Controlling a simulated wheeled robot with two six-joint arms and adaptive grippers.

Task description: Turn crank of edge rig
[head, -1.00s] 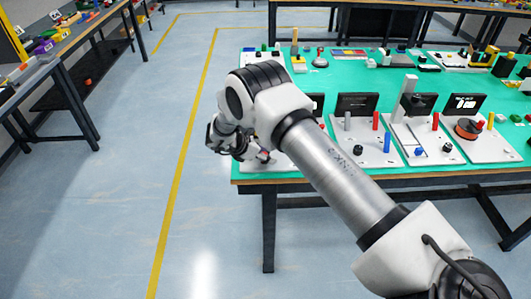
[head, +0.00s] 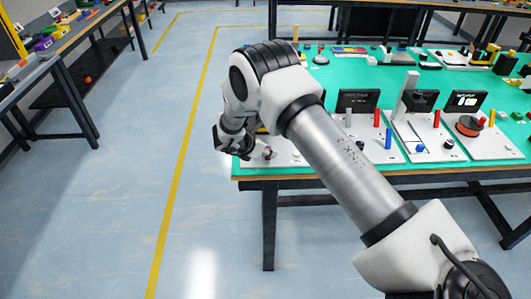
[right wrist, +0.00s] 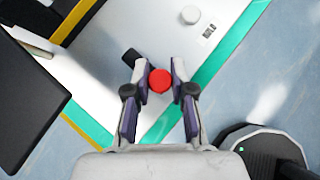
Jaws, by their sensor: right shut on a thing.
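The edge rig is a white plate (head: 289,153) at the near left corner of the green table, partly hidden behind my right arm in the head view. In the right wrist view, the plate (right wrist: 150,25) carries a red round knob (right wrist: 160,81) with a short black bar beside it, apparently the crank's handle and arm. My right gripper (right wrist: 159,67) is shut on the red knob, one finger on each side. In the head view the right gripper (head: 232,143) is at the plate's left edge, its fingertips hard to see. My left gripper is not in view.
A white knob (right wrist: 191,14) and small lettering are on the plate. A black panel (right wrist: 35,105) stands close by in the wrist view. More white rigs (head: 425,140) with coloured posts stand to the right. Open floor (head: 110,220) lies left of the table.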

